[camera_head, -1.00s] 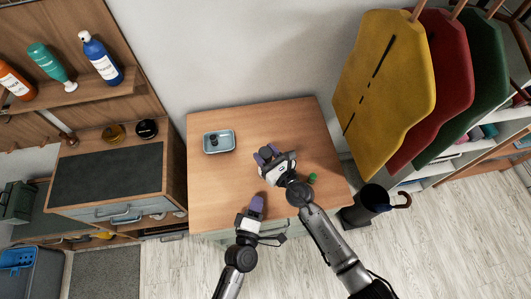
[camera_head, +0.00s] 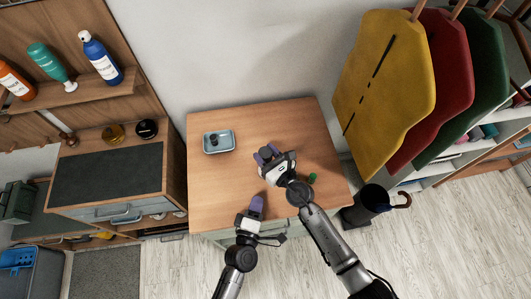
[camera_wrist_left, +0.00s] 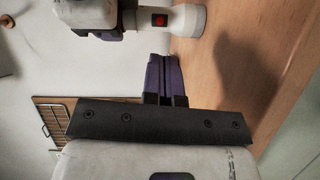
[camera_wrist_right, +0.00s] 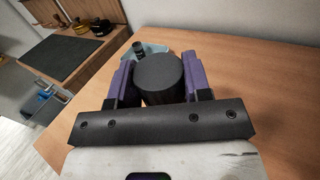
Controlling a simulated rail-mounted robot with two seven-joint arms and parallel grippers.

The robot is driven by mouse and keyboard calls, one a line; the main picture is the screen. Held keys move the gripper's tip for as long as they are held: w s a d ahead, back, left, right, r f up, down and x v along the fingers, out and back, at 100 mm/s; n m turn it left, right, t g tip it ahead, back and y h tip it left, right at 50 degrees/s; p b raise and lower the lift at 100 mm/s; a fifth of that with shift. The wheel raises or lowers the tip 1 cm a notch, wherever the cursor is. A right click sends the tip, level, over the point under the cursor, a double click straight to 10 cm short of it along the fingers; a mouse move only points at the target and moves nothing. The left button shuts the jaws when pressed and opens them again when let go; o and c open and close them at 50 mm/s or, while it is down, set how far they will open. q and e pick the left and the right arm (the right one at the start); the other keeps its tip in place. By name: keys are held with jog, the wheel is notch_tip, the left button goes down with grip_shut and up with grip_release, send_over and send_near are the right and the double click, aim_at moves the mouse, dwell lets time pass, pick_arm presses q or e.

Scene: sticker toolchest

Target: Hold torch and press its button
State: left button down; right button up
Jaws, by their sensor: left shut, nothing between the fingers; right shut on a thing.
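The torch is white with a red button (camera_wrist_left: 160,20) on its side in the left wrist view, and its pale wide end (camera_wrist_left: 188,20) points right. In the right wrist view the torch's dark round end (camera_wrist_right: 160,78) sits between the purple fingers. My right gripper (camera_head: 267,154) is shut on the torch above the table. My left gripper (camera_head: 256,203) is shut and empty near the table's front edge. In the left wrist view its closed fingertips (camera_wrist_left: 160,58) lie just below the button in the picture, apart from the torch.
The wooden table (camera_head: 210,190) has a small blue tray (camera_head: 231,149) at its back left with a dark item (camera_head: 213,140) in it. A small green thing (camera_head: 312,177) lies right of my right gripper. The table's left part is clear.

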dwell(0.3)
pick_arm(q)
jog(key=shift+w+a+r, duration=0.1)
jog(key=shift+w+r, duration=0.05)
jog(key=shift+w, duration=0.1)
jog(key=shift+w+a+r+m+h, duration=0.15)
jog(key=shift+w+r+m+h, duration=0.25)
jog(key=shift+m, duration=0.2)
jog(key=shift+w+a+r+m+h, duration=0.15)
jog(key=shift+w+r+m+h, duration=0.15)
jog(key=shift+r+m, duration=0.25)
jog(key=s+d+m+g+h, duration=0.1)
jog(key=m, duration=0.3)
jog(key=s+d+f+m+g+h, duration=0.1)
jog(key=d+m+g, duration=0.1)
jog(key=m, duration=0.2)
jog(key=s+d+f+m+g+h, duration=0.1)
jog(key=m+g, duration=0.1)
jog(key=m, duration=0.2)
jog(key=shift+s+d+f, duration=0.2)
jog(key=shift+s+f, duration=0.05)
jog(key=shift+f+m, duration=0.3)
jog(key=shift+m, duration=0.45)
jog(key=shift+w+a, duration=0.2)
jog(key=shift+w, duration=1.95)
jog(key=shift+w+a, duration=0.2)
jog(key=shift+w, duration=1.9)
jog(key=shift+w, duration=0.2)
